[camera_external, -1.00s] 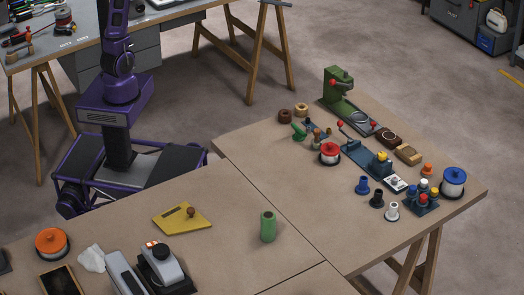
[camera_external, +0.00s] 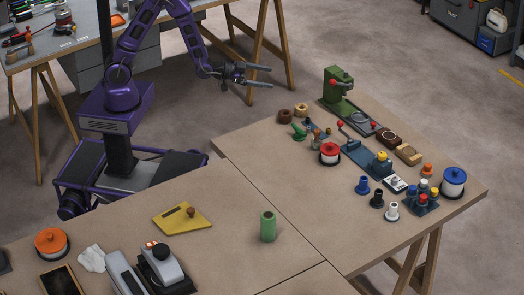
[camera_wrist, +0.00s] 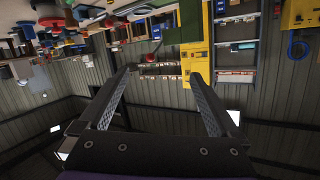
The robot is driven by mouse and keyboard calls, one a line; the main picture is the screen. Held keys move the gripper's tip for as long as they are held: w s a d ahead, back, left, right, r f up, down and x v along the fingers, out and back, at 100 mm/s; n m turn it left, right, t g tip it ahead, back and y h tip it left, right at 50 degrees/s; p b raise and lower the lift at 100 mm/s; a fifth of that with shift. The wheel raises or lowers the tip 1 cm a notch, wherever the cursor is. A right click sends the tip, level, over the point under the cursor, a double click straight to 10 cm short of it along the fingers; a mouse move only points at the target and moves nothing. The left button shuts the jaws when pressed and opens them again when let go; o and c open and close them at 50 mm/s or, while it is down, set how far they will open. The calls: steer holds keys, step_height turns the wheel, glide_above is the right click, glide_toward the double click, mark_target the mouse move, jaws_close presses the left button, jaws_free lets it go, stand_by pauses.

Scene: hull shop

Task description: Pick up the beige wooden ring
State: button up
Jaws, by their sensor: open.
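The beige wooden ring (camera_external: 301,109) lies near the back left edge of the right-hand table (camera_external: 262,150), in the external view. A darker brown ring (camera_external: 284,116) lies just left of it. My gripper (camera_external: 270,77) is open and empty, its two fingers apart, up and to the left of the ring in the picture and clear of it. In the wrist view, my gripper (camera_wrist: 161,77) shows both fingers spread with nothing between them. I cannot make out the ring in the wrist view.
Close to the rings are a green object (camera_external: 299,132), a green press (camera_external: 340,91) and a red spool (camera_external: 329,153). The table's left corner is bare.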

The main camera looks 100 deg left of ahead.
step_height(320, 180, down, 8)
steer(key=s+d+n+g+y+b, duration=0.1)
steer(key=s+d+n+g+y, duration=0.15)
steer(key=n, duration=0.25)
steer(key=b, duration=0.1)
glide_toward(298, 107)
steer(key=x, duration=0.4)
steer(key=shift+w+a+r, duration=0.15)
steer(key=shift+r, duration=0.15)
steer(key=shift+h, duration=0.25)
steer(key=x, duration=0.5)
steer(key=shift+f, duration=0.25)
steer(key=c, duration=1.4)
